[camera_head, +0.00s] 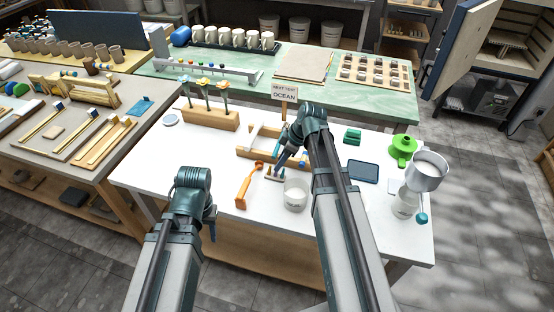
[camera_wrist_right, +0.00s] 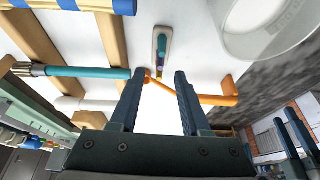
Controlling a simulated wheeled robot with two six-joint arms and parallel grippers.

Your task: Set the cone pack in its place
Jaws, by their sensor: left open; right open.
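The cone pack (camera_head: 275,177) is a small pale strip with several coloured cones, standing on the white table just left of the white cup. In the right wrist view the cone pack (camera_wrist_right: 162,45) lies just beyond my fingertips, roughly in line with the gap between them. My right gripper (camera_head: 281,161) is open and close to the pack, with nothing between its fingers; they also show in the right wrist view (camera_wrist_right: 155,78). Whether a fingertip touches the pack, I cannot tell. My left gripper (camera_head: 210,226) is open and empty by the table's front left. The cone pack's place cannot be made out.
An orange tool (camera_head: 246,187) lies left of the pack and a white cup (camera_head: 295,196) stands right of it. A wooden rack (camera_head: 243,154) holding tools lies behind. A dark blue tray (camera_head: 363,171), green item (camera_head: 403,147) and grey pot (camera_head: 427,173) stand right.

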